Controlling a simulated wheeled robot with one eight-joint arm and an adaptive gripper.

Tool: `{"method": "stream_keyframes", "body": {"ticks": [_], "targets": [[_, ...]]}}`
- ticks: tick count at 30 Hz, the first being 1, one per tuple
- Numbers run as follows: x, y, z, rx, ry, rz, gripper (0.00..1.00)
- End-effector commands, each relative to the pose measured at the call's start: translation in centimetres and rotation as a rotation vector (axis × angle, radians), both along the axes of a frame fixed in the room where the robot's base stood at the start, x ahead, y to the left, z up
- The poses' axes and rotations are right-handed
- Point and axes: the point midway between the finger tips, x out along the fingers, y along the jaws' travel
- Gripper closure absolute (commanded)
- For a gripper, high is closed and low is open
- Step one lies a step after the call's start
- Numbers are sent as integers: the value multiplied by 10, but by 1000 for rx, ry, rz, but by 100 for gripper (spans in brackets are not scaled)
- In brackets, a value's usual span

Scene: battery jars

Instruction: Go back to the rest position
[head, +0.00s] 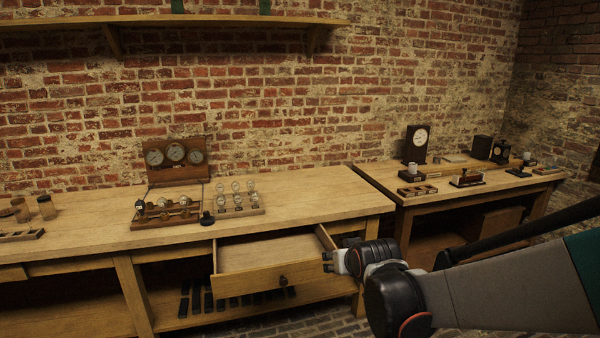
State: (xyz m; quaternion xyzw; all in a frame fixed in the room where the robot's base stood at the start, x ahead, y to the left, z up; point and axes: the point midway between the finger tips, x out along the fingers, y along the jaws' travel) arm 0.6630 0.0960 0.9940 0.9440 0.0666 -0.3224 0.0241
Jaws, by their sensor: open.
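My gripper (328,262) is at the end of my arm, which comes in from the right edge in the head view. It is open, and I see nothing between its fingers. It is small in the picture, just right of the front of an open wooden drawer (262,284). I cannot tell whether it touches the drawer. The drawer is pulled out from under the long workbench (300,200), and its visible inside looks empty.
On the bench stand a gauge panel (176,162), a wooden base with terminals (166,214), a rack of small bulbs (236,202) and jars (46,207) at left. A second table (455,178) with a clock (416,144) stands right. The bench's right end is clear.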

Motion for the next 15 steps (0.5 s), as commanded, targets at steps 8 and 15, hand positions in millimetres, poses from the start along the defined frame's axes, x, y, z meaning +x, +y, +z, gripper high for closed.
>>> {"method": "stream_keyframes", "body": {"ticks": [8, 15], "targets": [[-79, -37, 35, -10, 80, -42, 53], [-151, -62, 48, -15, 149, -76, 53]]}}
